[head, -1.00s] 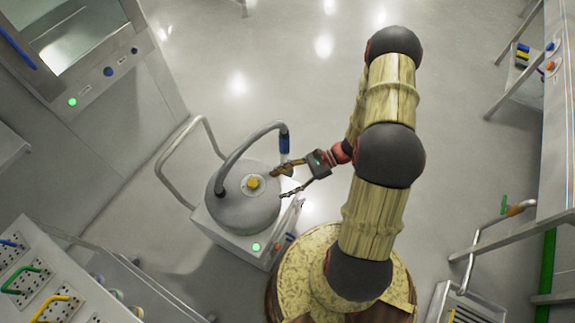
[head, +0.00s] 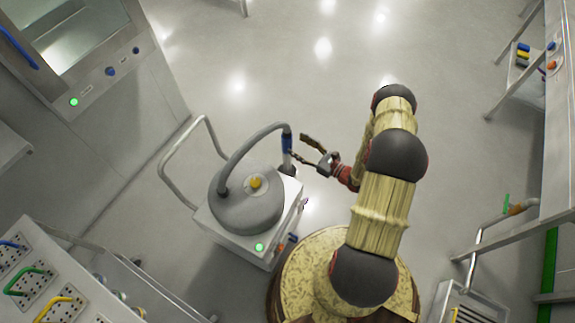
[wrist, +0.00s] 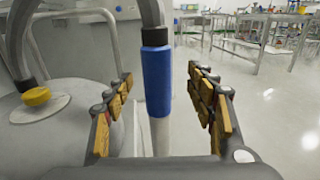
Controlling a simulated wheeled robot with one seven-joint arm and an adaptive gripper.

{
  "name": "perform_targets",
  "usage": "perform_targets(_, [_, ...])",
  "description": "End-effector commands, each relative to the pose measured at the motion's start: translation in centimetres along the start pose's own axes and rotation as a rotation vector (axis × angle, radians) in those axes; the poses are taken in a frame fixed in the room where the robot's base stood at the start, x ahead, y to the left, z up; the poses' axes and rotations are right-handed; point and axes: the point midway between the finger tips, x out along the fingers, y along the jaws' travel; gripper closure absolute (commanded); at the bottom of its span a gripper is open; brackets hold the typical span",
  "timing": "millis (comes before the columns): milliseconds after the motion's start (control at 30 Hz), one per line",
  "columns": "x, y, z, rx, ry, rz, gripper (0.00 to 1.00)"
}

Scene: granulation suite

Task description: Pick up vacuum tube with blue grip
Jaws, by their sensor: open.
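The grey vacuum tube (head: 248,146) arches up from the drum of a vacuum unit and bends down at its right end. Its blue grip (head: 287,142) sits near that end, above a pale nozzle. In the wrist view the blue grip (wrist: 157,80) stands upright between my two fingers, a little beyond the fingertips or level with them; the exact depth is unclear. My gripper (head: 299,146) is open, right of the tube, with the fingers pointing left toward the grip. Its fingers also show on both sides in the wrist view (wrist: 160,95), with gaps to the grip.
The vacuum unit's drum (head: 248,205) has a yellow knob (head: 256,182) and stands on a white wheeled base with a metal handle (head: 172,172). A bench with coloured handles (head: 40,282) is at lower left. The floor behind the unit is clear.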

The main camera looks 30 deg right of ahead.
Motion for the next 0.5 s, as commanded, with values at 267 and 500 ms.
perform_targets(267, [3.2,0.6,-0.2,0.0,0.001,0.006,0.44])
perform_targets(500, [5.8,0.6,-0.2,0.001,0.001,0.003,0.44])
